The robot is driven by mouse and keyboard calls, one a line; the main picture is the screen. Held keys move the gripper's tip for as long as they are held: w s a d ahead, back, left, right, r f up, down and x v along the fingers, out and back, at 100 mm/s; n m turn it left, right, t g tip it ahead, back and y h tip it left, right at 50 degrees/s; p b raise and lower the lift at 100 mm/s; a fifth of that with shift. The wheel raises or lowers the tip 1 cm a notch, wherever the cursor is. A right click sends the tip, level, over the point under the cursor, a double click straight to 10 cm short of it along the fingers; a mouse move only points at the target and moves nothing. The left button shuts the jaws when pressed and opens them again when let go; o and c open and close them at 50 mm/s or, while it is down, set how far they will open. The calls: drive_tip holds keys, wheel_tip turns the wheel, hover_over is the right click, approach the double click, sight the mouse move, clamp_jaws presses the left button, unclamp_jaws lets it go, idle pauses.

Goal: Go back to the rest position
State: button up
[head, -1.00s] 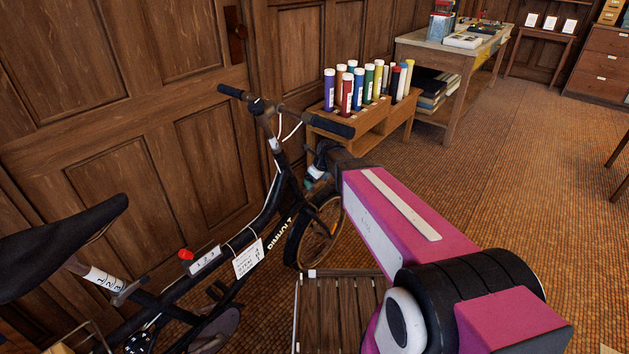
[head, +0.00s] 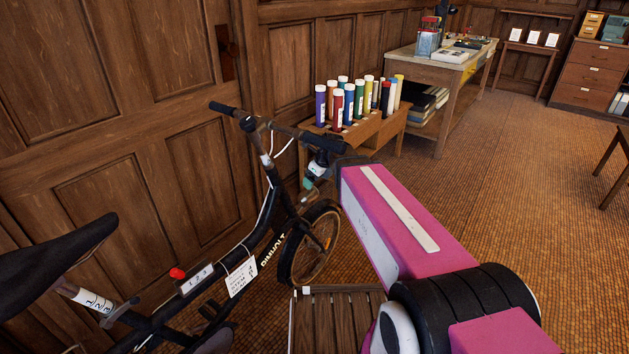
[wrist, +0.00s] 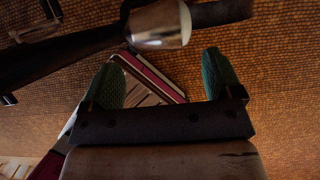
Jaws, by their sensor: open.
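My gripper (wrist: 165,78) shows in the wrist view with its two green fingers spread apart and nothing between them. A dark bar with a silver fitting (wrist: 160,27) crosses just beyond the fingertips; I cannot tell whether they touch it. In the head view my pink arm reaches forward beside the black bicycle (head: 274,232). A bit of teal finger (head: 309,183) shows below the handlebar's right grip, and the rest of the gripper is hidden. The bicycle stands upright, with a white tag (head: 241,277) and a red knob (head: 177,273) on its frame.
A wooden rack (head: 374,138) of coloured tubes stands beyond the handlebar, with a worktable (head: 440,75) behind it. Panelled wall (head: 110,70) runs close along the left. A slatted wooden platform (head: 335,318) lies below my arm. Open carpet (head: 500,190) spreads to the right.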

drive_tip(key=s+d+f+n+g+h, duration=0.1)
drive_tip(key=s+d+f+n, duration=0.3)
drive_tip(key=s+d+n, duration=0.4)
drive_tip(key=s+d+f+n+g+h, duration=0.1)
drive_tip(key=s+d+f+n, duration=0.4)
drive_tip(key=n, duration=1.2)
drive_tip(key=s+d+h, duration=0.1)
drive_tip(key=s+d, duration=0.2)
drive_tip(key=shift+d+n+g, duration=0.25)
drive_tip(key=shift+n+g, duration=0.05)
drive_tip(key=shift+g, duration=0.1)
